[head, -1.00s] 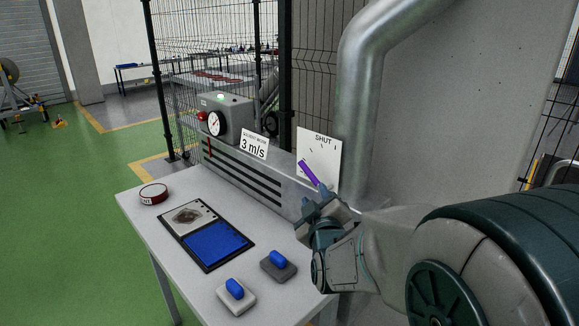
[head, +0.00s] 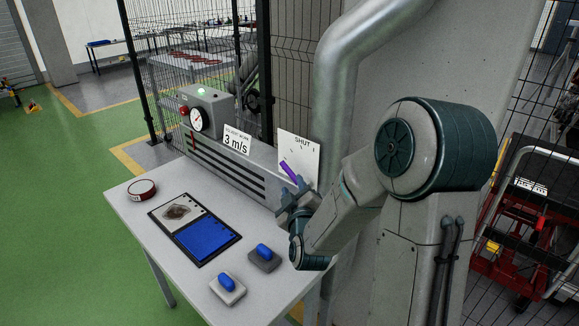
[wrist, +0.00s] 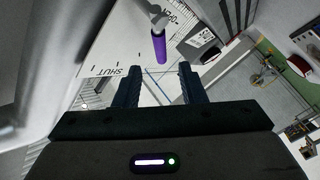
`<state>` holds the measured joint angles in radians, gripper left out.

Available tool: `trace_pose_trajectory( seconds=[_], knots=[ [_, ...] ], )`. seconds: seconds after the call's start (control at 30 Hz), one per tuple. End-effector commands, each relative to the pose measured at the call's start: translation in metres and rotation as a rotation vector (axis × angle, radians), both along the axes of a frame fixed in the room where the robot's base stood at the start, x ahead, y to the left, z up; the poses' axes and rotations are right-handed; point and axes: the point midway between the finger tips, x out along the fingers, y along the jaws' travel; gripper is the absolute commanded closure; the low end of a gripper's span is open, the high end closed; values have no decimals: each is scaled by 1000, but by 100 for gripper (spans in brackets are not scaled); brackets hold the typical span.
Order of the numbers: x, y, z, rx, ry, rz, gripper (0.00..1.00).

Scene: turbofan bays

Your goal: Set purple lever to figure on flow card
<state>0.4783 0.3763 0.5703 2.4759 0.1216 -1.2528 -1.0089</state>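The purple lever (head: 289,171) sits in front of a white scale plate (head: 311,151) marked SHUT, at the right end of the grey vent unit. It points up and to the left in the head view. In the wrist view the purple lever (wrist: 160,48) is ahead of my gripper (wrist: 157,85), whose two fingers are apart with nothing between them. My gripper (head: 291,193) is just below the lever in the head view; contact cannot be told there. The flow card (head: 237,139) reads 3 m/s and stands on the vent unit. A round dial gauge (head: 198,119) is left of it.
The table (head: 135,211) holds a red-rimmed round tin (head: 141,189), a black-framed tray (head: 240,236) with a blue pad, and two blocks with blue handles, one light (head: 227,291) and one dark (head: 264,257). A thick pipe (head: 333,85) rises behind the plate.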

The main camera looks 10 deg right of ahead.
Motion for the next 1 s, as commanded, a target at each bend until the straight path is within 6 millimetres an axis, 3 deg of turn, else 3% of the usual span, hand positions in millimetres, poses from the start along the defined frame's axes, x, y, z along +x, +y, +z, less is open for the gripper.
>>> trace_pose_trajectory(
  seconds=[0.4, 0.87, 1.0],
  knots=[
    [58, -3, 0, 2, 2, 1, 63],
    [69, -4, -1, 0, 1, 0, 63],
    [69, -4, -1, 0, 1, 0, 96]
  ],
)
